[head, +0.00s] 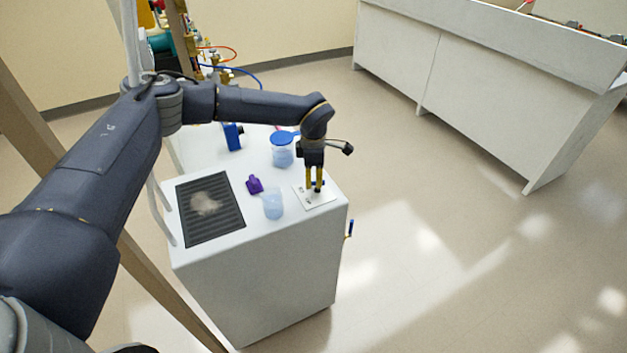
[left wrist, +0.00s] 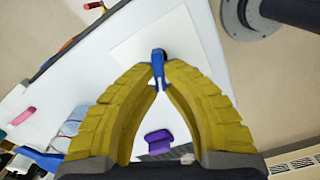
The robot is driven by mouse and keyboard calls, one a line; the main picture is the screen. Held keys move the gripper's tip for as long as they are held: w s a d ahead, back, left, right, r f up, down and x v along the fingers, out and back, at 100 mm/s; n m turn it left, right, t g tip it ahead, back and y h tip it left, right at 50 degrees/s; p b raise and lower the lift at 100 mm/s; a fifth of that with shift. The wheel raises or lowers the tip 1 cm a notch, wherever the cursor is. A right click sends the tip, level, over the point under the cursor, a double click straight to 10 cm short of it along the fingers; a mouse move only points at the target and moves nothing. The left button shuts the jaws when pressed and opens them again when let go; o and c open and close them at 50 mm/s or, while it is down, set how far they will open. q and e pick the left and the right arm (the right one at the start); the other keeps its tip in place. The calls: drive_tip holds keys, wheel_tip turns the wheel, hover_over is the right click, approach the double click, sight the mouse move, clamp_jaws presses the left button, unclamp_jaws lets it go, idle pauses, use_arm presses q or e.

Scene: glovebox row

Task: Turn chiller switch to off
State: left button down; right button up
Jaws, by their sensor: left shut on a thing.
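The white switch plate (head: 322,202) lies on the front right corner of the white chiller cabinet's top (head: 240,258). My left gripper (head: 314,188) points down over this plate. Its yellow fingertips are shut on a small blue switch lever (left wrist: 158,62), which shows between them in the left wrist view over the white plate (left wrist: 190,45). In the head view the fingers hide the lever, and I cannot read an on or off mark. My right gripper is in neither view.
On the cabinet top stand a clear beaker (head: 272,206), a purple block (head: 254,185), a blue-lidded jar (head: 282,154), a blue item (head: 232,137) and a dark grille (head: 211,208) with pale stuff.

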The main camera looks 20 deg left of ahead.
sight(314, 182)
use_arm(q)
drive_tip(key=shift+s+d+n, duration=0.1)
drive_tip(key=shift+n, duration=1)
drive_tip(key=shift+s+d+n, duration=0.1)
drive_tip(key=shift+n, duration=1.3)
drive_tip(key=c, duration=1.5)
unclamp_jaws()
drive_tip(key=shift+r, duration=0.1)
wheel_tip(314, 182, up, 12)
drive_tip(key=shift+f, duration=0.1)
